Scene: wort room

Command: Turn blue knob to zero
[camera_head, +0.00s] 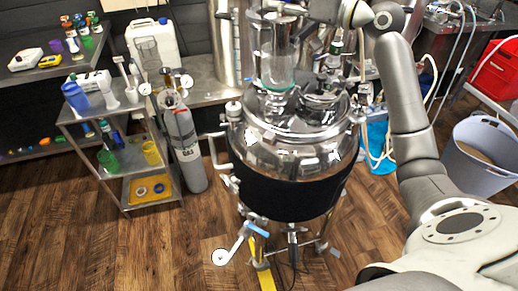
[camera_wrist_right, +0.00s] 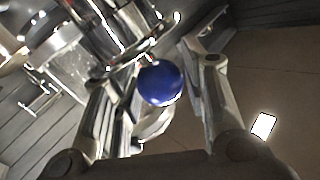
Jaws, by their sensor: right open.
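The blue knob (camera_wrist_right: 161,83) is a round, dark blue ball in the right wrist view. It shows between the two fingers of my right gripper (camera_wrist_right: 152,72), which is open, with space on both sides of the knob. I cannot tell how far it lies beyond the fingertips, and no scale or zero mark is readable. In the head view my right arm reaches up and over to the top of the steel kettle (camera_head: 290,150), and its hand end is at the top edge. I cannot make out the knob there. My left gripper is not in view.
A valve with a blue lever (camera_head: 256,230) sticks out below the kettle. A shelf cart (camera_head: 125,190) with cups and a gas cylinder (camera_head: 187,150) stand at left. A grey bin (camera_head: 485,155) and red box (camera_head: 497,72) are at right. The front left floor is clear.

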